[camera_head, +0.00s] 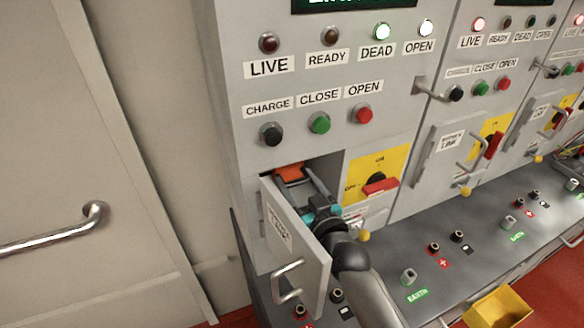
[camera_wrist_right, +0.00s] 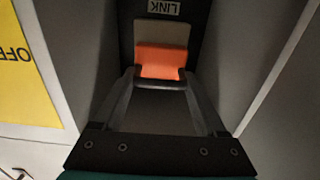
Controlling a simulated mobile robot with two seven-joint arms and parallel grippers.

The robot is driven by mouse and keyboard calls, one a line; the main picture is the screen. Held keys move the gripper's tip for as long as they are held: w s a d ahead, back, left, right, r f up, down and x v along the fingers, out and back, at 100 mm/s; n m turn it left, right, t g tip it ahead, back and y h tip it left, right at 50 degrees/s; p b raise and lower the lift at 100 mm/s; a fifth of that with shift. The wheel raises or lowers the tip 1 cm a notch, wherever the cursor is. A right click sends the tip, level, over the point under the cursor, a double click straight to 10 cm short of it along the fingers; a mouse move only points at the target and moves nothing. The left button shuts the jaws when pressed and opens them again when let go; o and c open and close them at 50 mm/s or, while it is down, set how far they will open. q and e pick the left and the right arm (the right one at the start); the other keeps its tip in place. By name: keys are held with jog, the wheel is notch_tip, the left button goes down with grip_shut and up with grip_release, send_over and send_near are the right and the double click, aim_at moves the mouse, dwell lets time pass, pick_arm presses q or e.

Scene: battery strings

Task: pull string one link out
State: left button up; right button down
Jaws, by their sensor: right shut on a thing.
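The string one link (camera_head: 291,172) shows as an orange block inside the open compartment of the left cabinet. In the right wrist view the orange link (camera_wrist_right: 160,60) stands against a pale plate, under a label reading LINK. My right gripper (camera_head: 302,185) reaches into the compartment from the front. In the wrist view its fingers (camera_wrist_right: 160,80) are shut on the link's dark grip bar, at the lower edge of the orange block. The compartment door (camera_head: 285,240) hangs open on the left, with a metal handle. My left gripper is not in view.
The DEAD (camera_head: 382,31) and OPEN (camera_head: 426,28) lamps above are lit; LIVE and READY are dark. A red switch handle (camera_head: 381,186) on a yellow plate sits right of the compartment. A grey ledge with sockets lies below, with a yellow bin (camera_head: 499,307) at lower right.

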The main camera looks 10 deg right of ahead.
jog(key=shift+s+f, duration=0.1)
jog(key=shift+f, duration=0.05)
jog(key=shift+c, duration=1.4)
grip_release()
jog(key=shift+o, duration=1.4)
jog(key=shift+s, duration=0.25)
jog(key=shift+w, duration=0.15)
jog(key=s+d+b, duration=0.1)
jog(key=s+d, duration=0.2)
jog(key=s, duration=1.2)
